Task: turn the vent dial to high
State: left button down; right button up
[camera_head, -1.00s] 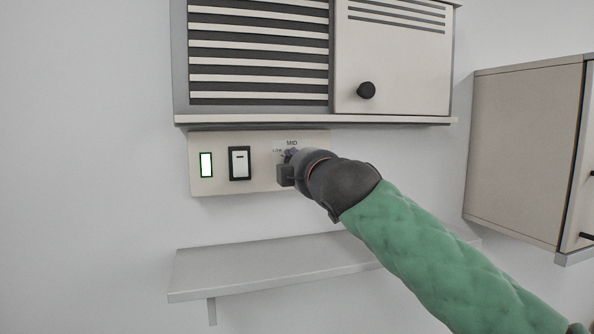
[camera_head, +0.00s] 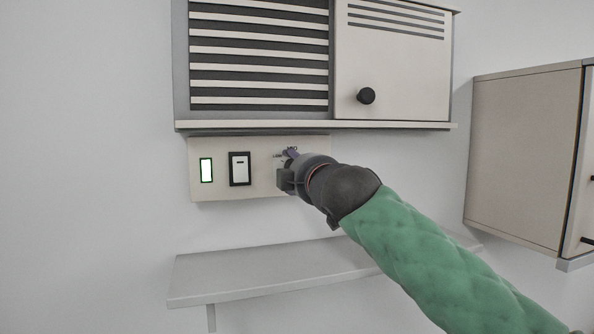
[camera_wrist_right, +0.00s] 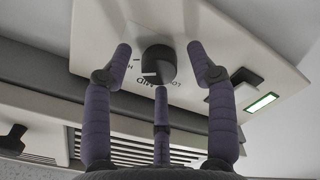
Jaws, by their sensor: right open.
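The vent dial (camera_wrist_right: 158,62) is a round black knob on the beige control panel (camera_wrist_right: 205,45) in the right wrist view. Its white mark sits at its lower left edge, close to the MID label; part of the LOW label shows at right and an H at left. My right gripper (camera_wrist_right: 159,66) is open, with two purple fingers on either side of the dial and a third below it; I cannot tell whether any touches. In the head view my right gripper (camera_head: 290,157) covers the dial on the panel (camera_head: 217,191). My left gripper is not in view.
A lit green-edged indicator (camera_head: 206,170) and a black-framed rocker switch (camera_head: 240,168) sit left of the dial. A slatted vent cabinet (camera_head: 395,75) with a black knob hangs close above. A grey shelf (camera_head: 235,275) is below, and a wall cabinet (camera_head: 520,150) stands at right.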

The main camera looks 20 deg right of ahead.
jog(key=shift+s, duration=0.1)
jog(key=s, duration=1.1)
jog(key=shift+s+d, duration=0.2)
jog(key=shift+s, duration=0.2)
